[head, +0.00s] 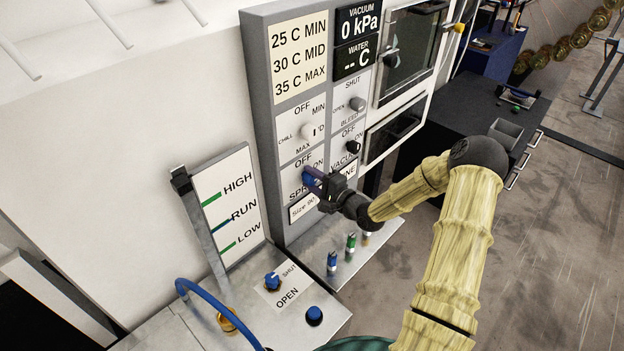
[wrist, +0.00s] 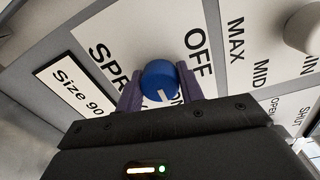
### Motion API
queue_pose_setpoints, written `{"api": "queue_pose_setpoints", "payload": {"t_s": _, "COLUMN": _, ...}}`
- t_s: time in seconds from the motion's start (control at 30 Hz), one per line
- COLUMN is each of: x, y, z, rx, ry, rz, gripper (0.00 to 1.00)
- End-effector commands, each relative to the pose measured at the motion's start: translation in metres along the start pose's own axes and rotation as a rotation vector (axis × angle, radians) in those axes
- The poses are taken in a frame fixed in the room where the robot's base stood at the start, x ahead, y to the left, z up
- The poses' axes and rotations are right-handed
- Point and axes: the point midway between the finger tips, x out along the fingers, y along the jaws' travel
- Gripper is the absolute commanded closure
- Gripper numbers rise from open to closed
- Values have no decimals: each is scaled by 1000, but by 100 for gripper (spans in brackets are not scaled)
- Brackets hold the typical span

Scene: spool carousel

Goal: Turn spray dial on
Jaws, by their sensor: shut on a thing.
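The spray dial is a round blue knob (wrist: 159,76) with a white pointer mark on the pale panel labelled SPR. In the wrist view, the knob sits between the two purple fingers of my gripper (wrist: 160,90), which is shut on it from both sides. The white mark shows at the knob's lower edge, on the side of the partly hidden ON label. The OFF label (wrist: 199,52) lies to the upper right of the knob.
A white chill dial (head: 308,131) and black vacuum knob (head: 352,147) sit above, with a bleed knob (head: 357,104). A level gauge (head: 228,207) stands left. Below, a metal ledge bears a blue shut/open dial (head: 272,281), a blue button (head: 314,315) and small coloured posts (head: 351,243).

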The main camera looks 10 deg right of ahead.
Motion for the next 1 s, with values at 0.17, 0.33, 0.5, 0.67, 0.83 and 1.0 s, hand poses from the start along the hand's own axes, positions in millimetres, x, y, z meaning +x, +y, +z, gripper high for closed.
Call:
{"api": "queue_pose_setpoints", "payload": {"t_s": 0.17, "x": -1, "y": 1, "z": -1, "rx": 2, "ry": 4, "rz": 2, "gripper": 55}}
{"api": "queue_pose_setpoints", "payload": {"t_s": 0.33, "x": 0, "y": 1, "z": -1, "rx": 1, "ry": 2, "rz": 1, "gripper": 40}}
{"api": "queue_pose_setpoints", "payload": {"t_s": 0.5, "x": 0, "y": 0, "z": 0, "rx": 0, "ry": 1, "rz": 1, "gripper": 40}}
{"api": "queue_pose_setpoints", "payload": {"t_s": 0.67, "x": -8, "y": 1, "z": -1, "rx": -1, "ry": 1, "rz": 1, "gripper": 40}}
{"api": "queue_pose_setpoints", "payload": {"t_s": 0.83, "x": -32, "y": 3, "z": -2, "rx": 0, "ry": 4, "rz": 1, "gripper": 40}}
{"api": "queue_pose_setpoints", "payload": {"t_s": 1.0, "x": -66, "y": 3, "z": -2, "rx": -1, "ry": 4, "rz": 1, "gripper": 40}}
